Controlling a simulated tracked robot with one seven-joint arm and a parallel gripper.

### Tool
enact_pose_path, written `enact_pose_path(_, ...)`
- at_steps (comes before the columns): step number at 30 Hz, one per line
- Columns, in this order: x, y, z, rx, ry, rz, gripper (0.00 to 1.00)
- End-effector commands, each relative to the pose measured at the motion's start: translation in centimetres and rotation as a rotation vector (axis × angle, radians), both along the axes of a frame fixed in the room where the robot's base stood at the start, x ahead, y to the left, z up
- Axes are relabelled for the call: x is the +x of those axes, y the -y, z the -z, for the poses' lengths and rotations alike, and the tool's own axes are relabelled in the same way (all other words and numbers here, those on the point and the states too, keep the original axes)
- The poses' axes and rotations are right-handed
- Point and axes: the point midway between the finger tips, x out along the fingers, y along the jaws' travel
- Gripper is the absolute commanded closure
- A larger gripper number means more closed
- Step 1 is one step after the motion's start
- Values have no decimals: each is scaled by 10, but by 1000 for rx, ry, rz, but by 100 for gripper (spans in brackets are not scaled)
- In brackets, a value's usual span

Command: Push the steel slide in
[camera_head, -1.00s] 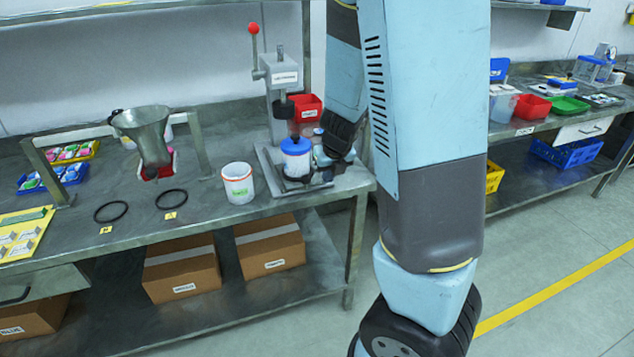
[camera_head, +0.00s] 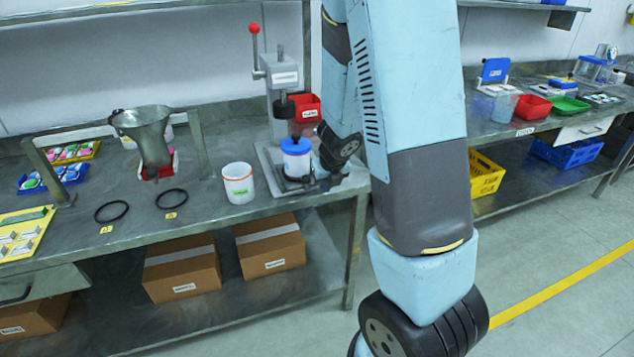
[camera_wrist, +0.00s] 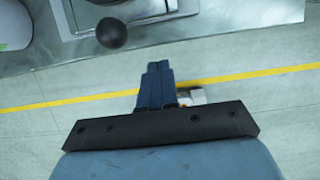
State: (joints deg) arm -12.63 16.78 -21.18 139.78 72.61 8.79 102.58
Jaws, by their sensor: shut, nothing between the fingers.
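In the wrist view, a round black knob (camera_wrist: 111,33) stands out at the edge of a steel plate (camera_wrist: 185,7) at the bench's front. I take the knob and plate as part of the steel slide, but how far in it sits I cannot tell. My gripper (camera_wrist: 158,68) has its fingers together, empty, and is apart from the knob, below and right of it. In the head view, a lever press (camera_head: 283,75) with a red-tipped handle stands on the bench. A blue-lidded white jar (camera_head: 296,162) is under it.
A white cup (camera_head: 238,184) stands left of the press. A steel funnel (camera_head: 145,125) sits on a frame, with black rings (camera_head: 172,199) before it. The floor in front is clear.

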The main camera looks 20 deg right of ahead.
Motion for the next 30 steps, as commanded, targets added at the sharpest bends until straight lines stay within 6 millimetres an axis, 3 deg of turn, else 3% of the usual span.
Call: enact_pose_path(30, 8, 1, 19, 0, 0, 2, 100)
